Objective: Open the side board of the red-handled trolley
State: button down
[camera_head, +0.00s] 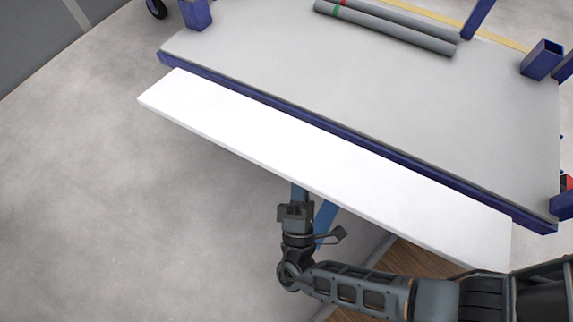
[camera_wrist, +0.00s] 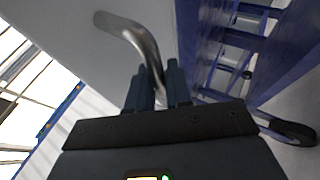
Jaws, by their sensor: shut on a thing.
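The white side board (camera_head: 320,165) lies beside the long blue edge of the trolley deck (camera_head: 400,100), folded outward with its broad face up. My gripper (camera_head: 299,190) is under the board's outer edge, near its middle, and the board partly hides the fingertips. In the wrist view my gripper (camera_wrist: 158,72) is shut on a curved metal handle (camera_wrist: 130,32). The handle is fixed to the pale face of the board (camera_wrist: 75,40). A small red part (camera_head: 567,183) shows at the right edge of the head view; I cannot tell whether it is the red handle.
Two grey pipes (camera_head: 385,28) with red and green bands lie on the deck. Blue posts (camera_head: 541,60) stand at its corners. A wheel (camera_wrist: 292,130) and the blue frame (camera_wrist: 250,40) are close on the right in the wrist view. The grey floor at left is clear.

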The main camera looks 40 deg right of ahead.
jog(key=shift+w+d+f+b, duration=0.1)
jog(key=shift+d+f+b, duration=0.2)
jog(key=shift+f, duration=0.3)
jog(key=c, duration=1.1)
grip_release()
jog(key=v, duration=0.8)
